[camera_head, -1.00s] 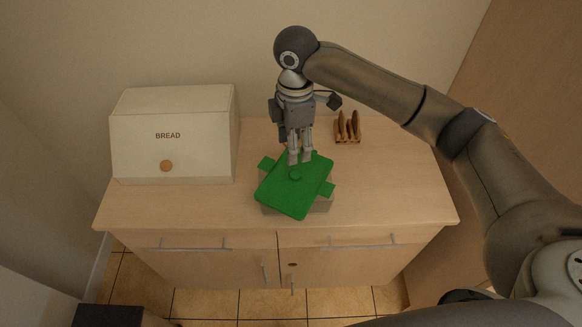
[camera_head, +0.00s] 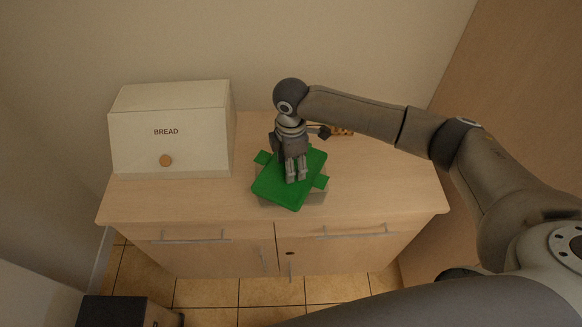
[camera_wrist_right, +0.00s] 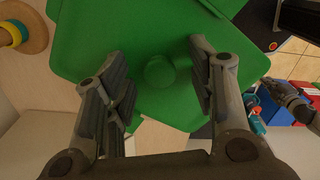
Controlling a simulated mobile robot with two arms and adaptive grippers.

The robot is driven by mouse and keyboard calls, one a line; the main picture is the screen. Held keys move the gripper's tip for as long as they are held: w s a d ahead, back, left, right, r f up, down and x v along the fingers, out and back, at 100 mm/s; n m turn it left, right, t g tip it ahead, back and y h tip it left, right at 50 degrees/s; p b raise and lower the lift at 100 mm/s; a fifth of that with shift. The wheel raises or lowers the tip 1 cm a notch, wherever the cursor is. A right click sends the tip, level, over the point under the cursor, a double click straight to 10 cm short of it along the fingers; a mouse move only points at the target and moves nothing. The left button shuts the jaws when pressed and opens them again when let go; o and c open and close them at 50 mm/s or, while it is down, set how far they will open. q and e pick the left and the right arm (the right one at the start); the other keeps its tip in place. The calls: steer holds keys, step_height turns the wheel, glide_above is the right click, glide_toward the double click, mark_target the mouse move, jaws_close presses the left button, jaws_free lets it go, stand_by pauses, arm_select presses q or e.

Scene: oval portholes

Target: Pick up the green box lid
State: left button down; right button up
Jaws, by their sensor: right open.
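The green box lid (camera_head: 278,188) lies slightly turned on top of a box on the cabinet top, with green tabs sticking out at its sides. In the right wrist view the lid (camera_wrist_right: 110,35) fills the upper middle, and its round green knob (camera_wrist_right: 160,71) sits between my open fingers. My right gripper (camera_head: 296,179) is directly over the lid, pointing down, and hides the knob in the head view. In the right wrist view my right gripper (camera_wrist_right: 161,80) has a finger on each side of the knob, with gaps on both sides.
A cream bread box (camera_head: 170,130) stands on the left of the wooden cabinet top (camera_head: 390,190). A rack (camera_head: 343,132) is behind my right arm, partly hidden. The right and front parts of the top are clear.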

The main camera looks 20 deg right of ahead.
jaws_close()
stand_by(0.3)
